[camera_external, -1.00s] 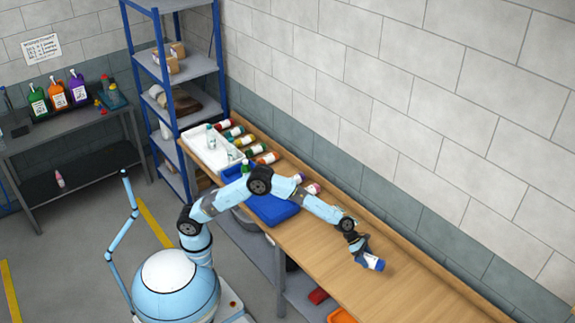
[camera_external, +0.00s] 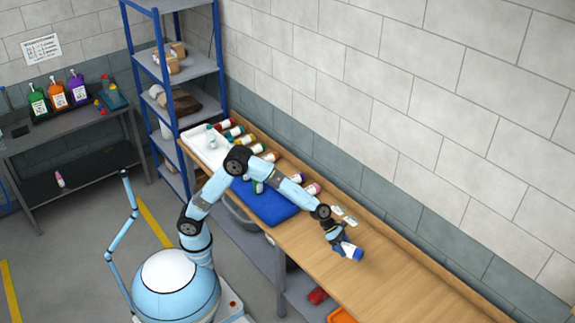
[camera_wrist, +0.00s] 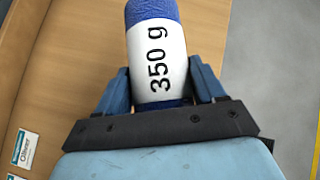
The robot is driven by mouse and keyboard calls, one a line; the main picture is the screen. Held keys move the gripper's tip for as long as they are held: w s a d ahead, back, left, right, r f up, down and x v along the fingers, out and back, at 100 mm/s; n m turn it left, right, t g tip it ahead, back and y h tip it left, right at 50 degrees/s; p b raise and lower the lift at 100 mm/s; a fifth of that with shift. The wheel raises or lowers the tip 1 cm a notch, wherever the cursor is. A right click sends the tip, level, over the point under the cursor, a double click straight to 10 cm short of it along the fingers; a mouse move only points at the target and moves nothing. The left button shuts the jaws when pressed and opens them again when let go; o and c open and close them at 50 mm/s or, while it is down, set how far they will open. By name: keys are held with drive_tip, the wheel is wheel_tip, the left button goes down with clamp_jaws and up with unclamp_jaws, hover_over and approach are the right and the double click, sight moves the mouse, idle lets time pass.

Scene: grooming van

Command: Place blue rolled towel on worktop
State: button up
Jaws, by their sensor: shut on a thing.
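In the external view the towel (camera_external: 354,253) sticks out from my gripper (camera_external: 341,243) towards the lower right. It is over the wooden worktop (camera_external: 400,280), near the worktop's front edge. I cannot tell whether the towel touches the surface.
A blue tray or mat (camera_external: 268,205) lies on the worktop to the left, with several bottles and a white tray (camera_external: 205,148) beyond it. Small cards (camera_external: 343,213) lie behind my gripper. The worktop to the right is clear.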

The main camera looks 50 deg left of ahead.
sight(350, 247)
drive_tip(key=shift+r, duration=0.1)
wheel_tip(350, 247, up, 5)
drive_tip(key=shift+f, duration=0.1)
drive_tip(key=w+a+n+t+y, duration=0.1)
drive_tip(key=w+a+n+t, duration=0.1)
drive_tip(key=w+a, duration=0.8)
drive_tip(key=w+a+n+t+y, duration=0.1)
drive_tip(key=w+a+n, duration=0.35)
drive_tip(key=a, duration=1.05)
drive_tip(key=w+a+n+t+y, duration=0.1)
drive_tip(key=w+a+t, duration=0.1)
drive_tip(key=w+a, duration=0.85)
drive_tip(key=s+a+n+t+y, duration=0.2)
drive_tip(key=a+n+y, duration=0.3)
drive_tip(key=a, duration=3.7)
drive_tip(key=shift+n, duration=0.65)
drive_tip(key=shift+w+a+f, duration=0.1)
drive_tip(key=shift+f, duration=4.4)
drive_tip(key=shift+w+a+f, duration=0.1)
drive_tip(key=shift+f, duration=4.35)
